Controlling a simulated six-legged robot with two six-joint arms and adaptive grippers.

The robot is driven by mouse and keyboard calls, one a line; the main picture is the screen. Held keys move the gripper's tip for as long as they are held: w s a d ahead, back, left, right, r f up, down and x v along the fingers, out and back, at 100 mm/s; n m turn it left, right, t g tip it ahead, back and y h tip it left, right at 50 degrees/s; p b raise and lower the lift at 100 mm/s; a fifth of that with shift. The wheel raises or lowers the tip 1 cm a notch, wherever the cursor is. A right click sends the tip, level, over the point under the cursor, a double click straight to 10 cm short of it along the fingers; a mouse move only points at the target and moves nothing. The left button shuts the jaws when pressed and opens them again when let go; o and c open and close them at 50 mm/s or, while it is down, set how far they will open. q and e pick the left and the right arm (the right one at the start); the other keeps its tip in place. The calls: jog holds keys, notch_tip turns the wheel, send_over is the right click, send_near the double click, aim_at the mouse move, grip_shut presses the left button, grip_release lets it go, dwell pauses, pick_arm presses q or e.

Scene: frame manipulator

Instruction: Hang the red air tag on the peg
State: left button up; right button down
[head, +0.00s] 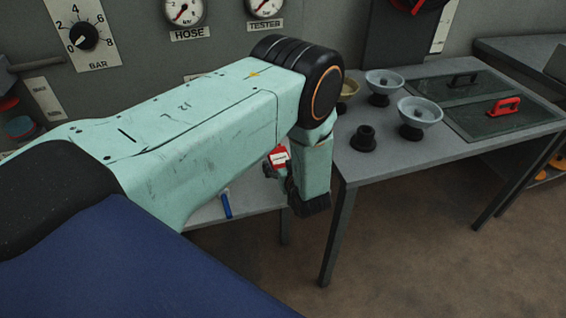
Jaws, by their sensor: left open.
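My left arm comes in from the left, and its wrist bends down over the gap between two grey tables. My left gripper (284,180) is open, mostly hidden behind my wrist link. A small red piece with a white label (278,156) shows right by the gripper, above the left table's edge. It may be the red air tag, but I cannot tell whether it touches the fingers. I cannot make out the peg for sure. A dark rod (22,66) sticks out at the far left wall. My right gripper is not in view.
Gauges marked HOSE (184,10) and TESTER (265,6) and a BAR dial (84,36) are on the wall. The right table (350,172) holds pale bowl-topped suction cups (419,112), a black cup (364,138) and a red handle (503,106). A blue stick (226,204) lies on the left table.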

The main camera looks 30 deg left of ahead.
pick_arm(q)
jog(key=v, duration=0.7)
jog(key=shift+d+r+p, duration=0.25)
jog(key=shift+r+p, duration=0.1)
jog(key=shift+r, duration=0.2)
jog(key=shift+w+a+f, duration=0.1)
jog(key=x, duration=0.3)
jog(key=f+x, duration=0.1)
jog(key=x, duration=0.3)
jog(key=shift+b, duration=0.4)
jog(key=shift+a+r, duration=0.1)
jog(key=shift+a, duration=0.1)
jog(key=shift+r+p, duration=0.35)
jog(key=shift+r, duration=1.95)
